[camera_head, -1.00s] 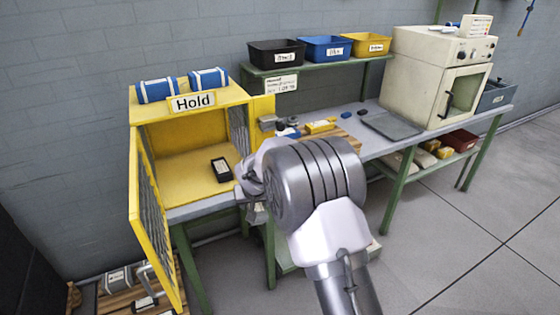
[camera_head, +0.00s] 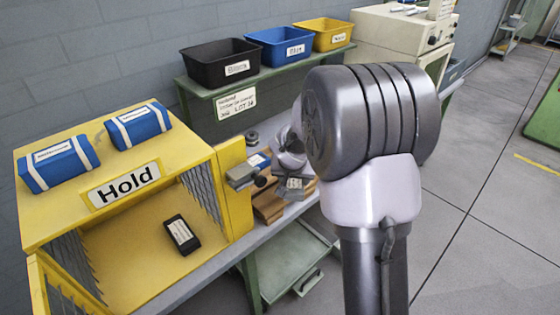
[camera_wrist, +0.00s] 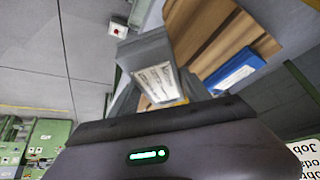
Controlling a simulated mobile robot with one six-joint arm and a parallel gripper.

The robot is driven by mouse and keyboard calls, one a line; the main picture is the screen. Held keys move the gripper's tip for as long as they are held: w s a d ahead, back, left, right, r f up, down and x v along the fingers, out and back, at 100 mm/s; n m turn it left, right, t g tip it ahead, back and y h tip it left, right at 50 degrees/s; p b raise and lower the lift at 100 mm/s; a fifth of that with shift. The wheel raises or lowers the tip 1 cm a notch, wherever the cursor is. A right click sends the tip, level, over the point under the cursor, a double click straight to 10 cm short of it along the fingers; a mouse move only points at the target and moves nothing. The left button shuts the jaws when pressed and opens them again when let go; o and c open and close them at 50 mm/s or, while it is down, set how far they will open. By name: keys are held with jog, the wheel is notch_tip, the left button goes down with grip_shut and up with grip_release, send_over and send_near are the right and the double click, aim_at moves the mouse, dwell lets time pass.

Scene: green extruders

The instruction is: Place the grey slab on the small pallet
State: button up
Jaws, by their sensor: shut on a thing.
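My gripper (camera_head: 290,168) is over the bench, partly hidden behind my arm in the head view. It is shut on the grey slab (camera_head: 295,184), which has a white label and hangs just below it. In the wrist view the slab (camera_wrist: 143,50) stands out beyond the dark gripper body, label facing the camera. The small pallet (camera_head: 267,206) is brown wood on the bench, beside and partly behind the slab. Its slats (camera_wrist: 205,30) also show in the wrist view. I cannot tell whether the slab touches the pallet.
A blue item (camera_wrist: 232,72) lies by the slats in the wrist view. A yellow Hold cabinet (camera_head: 130,225) with an open mesh door stands left, a black labelled box (camera_head: 181,234) inside. Bins (camera_head: 222,66) line the shelf.

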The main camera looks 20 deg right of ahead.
jog(key=w, duration=0.3)
jog(key=w+f, duration=0.1)
jog(key=w, duration=0.6)
jog(key=shift+w+d+f, duration=0.2)
jog(key=shift+w+d, duration=0.15)
jog(key=shift+d, duration=0.05)
notch_tip(320, 180, down, 4)
jog(key=b, duration=0.2)
jog(key=shift+r+b, duration=0.25)
jog(key=shift+b, duration=0.05)
jog(key=shift+r, duration=0.15)
jog(key=o, duration=1.7)
